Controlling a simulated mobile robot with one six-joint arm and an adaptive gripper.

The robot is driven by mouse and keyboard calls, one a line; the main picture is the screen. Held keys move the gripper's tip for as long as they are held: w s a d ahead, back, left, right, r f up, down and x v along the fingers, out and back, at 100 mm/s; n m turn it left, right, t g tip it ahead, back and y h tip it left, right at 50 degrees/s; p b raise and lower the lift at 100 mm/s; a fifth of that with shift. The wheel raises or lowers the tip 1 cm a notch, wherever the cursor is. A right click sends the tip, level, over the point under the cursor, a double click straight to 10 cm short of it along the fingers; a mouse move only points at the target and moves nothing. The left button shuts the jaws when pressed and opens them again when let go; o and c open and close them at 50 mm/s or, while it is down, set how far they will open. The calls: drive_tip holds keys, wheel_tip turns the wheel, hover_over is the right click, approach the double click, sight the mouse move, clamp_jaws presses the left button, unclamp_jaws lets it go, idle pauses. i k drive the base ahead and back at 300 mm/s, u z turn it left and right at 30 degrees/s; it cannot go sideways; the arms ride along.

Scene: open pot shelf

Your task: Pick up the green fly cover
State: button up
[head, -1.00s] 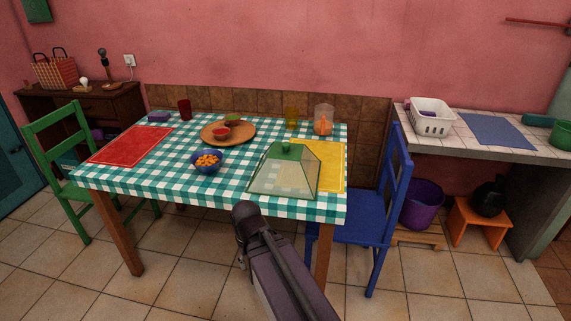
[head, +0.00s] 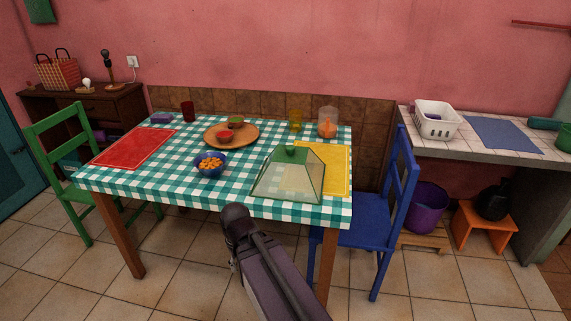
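The green fly cover (head: 288,177) is a see-through pyramid with a green frame and a green knob on top. It stands upright on the checkered table (head: 210,193), near the front right corner, and partly overlaps the yellow placemat (head: 335,170) in the head view. My arm reaches up from the bottom of the view, in front of the table and below the cover, apart from it in the picture. My gripper's fingers do not show, so I cannot see whether they are open or shut.
A blue bowl of orange snacks (head: 210,164) stands left of the cover. A wooden board (head: 246,131) with small bowls, a yellow glass (head: 295,119) and a clear jar (head: 327,122) stand behind it. A blue chair (head: 391,215) is at the table's right end.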

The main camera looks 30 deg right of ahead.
sight(290, 173)
drive_tip(key=z, duration=0.7)
